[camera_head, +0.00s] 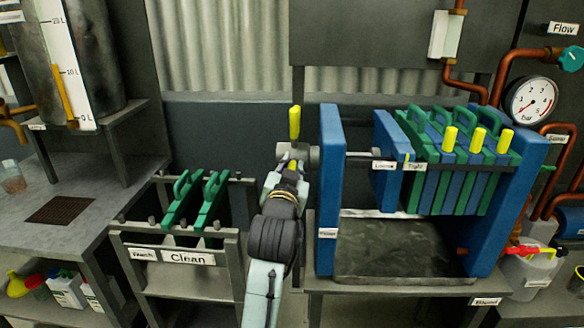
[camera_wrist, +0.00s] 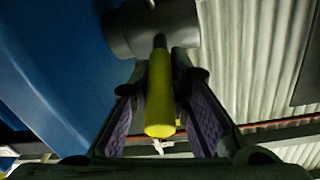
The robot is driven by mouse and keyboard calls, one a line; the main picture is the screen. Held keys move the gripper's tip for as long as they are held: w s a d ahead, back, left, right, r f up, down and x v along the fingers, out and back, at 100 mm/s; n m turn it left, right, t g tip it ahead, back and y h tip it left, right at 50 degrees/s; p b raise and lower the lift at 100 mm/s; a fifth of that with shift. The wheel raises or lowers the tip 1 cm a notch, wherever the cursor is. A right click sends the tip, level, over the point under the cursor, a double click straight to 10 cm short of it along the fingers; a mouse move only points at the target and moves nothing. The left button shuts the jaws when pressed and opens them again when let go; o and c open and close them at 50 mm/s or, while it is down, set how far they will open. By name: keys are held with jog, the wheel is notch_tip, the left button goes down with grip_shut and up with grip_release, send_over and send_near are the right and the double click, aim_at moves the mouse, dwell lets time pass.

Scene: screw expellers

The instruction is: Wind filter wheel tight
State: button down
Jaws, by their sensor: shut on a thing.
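The filter wheel's grey hub (camera_head: 299,153) sits on a shaft at the left of the blue filter press frame (camera_head: 330,190). One yellow handle (camera_head: 294,122) stands upright above the hub. My gripper (camera_head: 289,176) is below the hub, shut on another yellow handle (camera_wrist: 160,95) that lies between its fingers in the wrist view. The hub is at the top of that view (camera_wrist: 155,30). The shaft (camera_head: 355,153) runs right to the blue pressing plate (camera_head: 389,155), which stands close to the pack of green and blue plates (camera_head: 450,170). "Loose" (camera_head: 384,166) and "Tight" (camera_head: 414,167) labels are in front.
A rack labelled "Clean" (camera_head: 188,257) holds green plates (camera_head: 212,200) at the left of my arm. A grey tray (camera_head: 405,280) lies under the press. A pressure gauge (camera_head: 531,101) and copper pipes (camera_head: 490,95) are at the right. The wall behind the wheel is clear.

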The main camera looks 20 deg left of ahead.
jog(key=shift+f, duration=0.1)
notch_tip(320, 180, down, 4)
jog(key=t+b, duration=0.1)
jog(key=b, duration=0.3)
jog(key=t+b, duration=0.1)
jog(key=b, duration=0.4)
jog(key=shift+s+d+r+t, duration=0.1)
jog(key=shift+s+r+t, duration=0.1)
jog(key=shift+t, duration=0.1)
jog(key=f+t+b, duration=0.1)
jog(key=b, duration=0.2)
jog(key=f+t+b, duration=0.1)
jog(key=b, duration=0.3)
jog(key=f+t+b, duration=0.1)
jog(key=b, duration=0.2)
jog(key=shift+w+f+m+t+y+b, duration=0.1)
jog(key=shift+w+m+t+y+b, duration=0.2)
jog(key=shift+y+b, duration=0.1)
jog(key=t+b, duration=0.1)
jog(key=b, duration=0.1)
jog(key=f+t+b, duration=0.1)
jog(key=b, duration=0.2)
jog(key=shift+w+a+f, duration=0.1)
jog(key=shift+w+a, duration=0.1)
jog(key=shift+w, duration=0.05)
jog(key=shift+w+t+y+b, duration=0.1)
jog(key=shift+t+y+b, duration=0.2)
jog(key=shift+b, duration=0.45)
jog(key=shift+m, duration=0.3)
